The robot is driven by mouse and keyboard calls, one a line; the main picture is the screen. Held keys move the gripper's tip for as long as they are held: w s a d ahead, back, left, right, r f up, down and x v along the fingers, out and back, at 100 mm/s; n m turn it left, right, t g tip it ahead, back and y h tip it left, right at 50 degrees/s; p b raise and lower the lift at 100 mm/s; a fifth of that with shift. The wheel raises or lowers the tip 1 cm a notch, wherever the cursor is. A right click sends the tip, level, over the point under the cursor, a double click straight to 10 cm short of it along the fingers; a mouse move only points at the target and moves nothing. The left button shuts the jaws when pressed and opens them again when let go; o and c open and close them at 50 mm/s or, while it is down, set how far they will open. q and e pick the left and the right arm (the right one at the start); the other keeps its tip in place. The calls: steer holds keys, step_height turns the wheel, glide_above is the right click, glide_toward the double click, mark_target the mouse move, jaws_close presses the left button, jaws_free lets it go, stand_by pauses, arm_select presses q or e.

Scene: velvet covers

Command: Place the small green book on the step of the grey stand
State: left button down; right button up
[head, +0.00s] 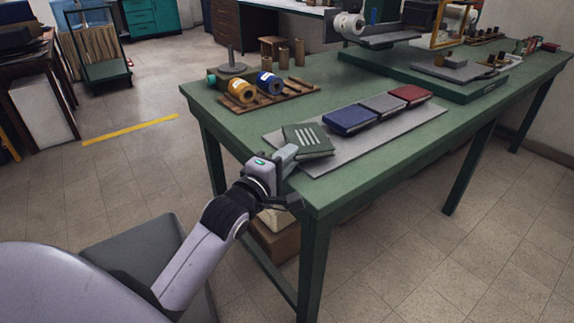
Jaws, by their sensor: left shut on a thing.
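The small green book (308,139), with pale stripes on its cover, is at the near left end of a flat grey board (420,122) on the green table. My left gripper (286,157) is shut on the book's near left edge. The book looks slightly tilted; I cannot tell whether it touches the board. A blue book (349,120), a grey book (383,104) and a red book (409,94) lie in a row to its right. I cannot make out for certain which thing is the grey stand or its step. My right gripper is not in view.
A wooden rack (290,95) holds a yellow roll (242,90) and a blue roll (268,83). A green machine base (400,69) with a grey plate (466,69) stands at the back right. The green table's (375,160) near strip is clear.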

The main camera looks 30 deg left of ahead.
arm_select(q)
steer(key=shift+f, duration=0.3)
steer(key=shift+f, duration=0.1)
steer(key=c, duration=1.1)
jaws_free()
steer(key=shift+f, duration=0.1)
steer(key=shift+o, duration=0.2)
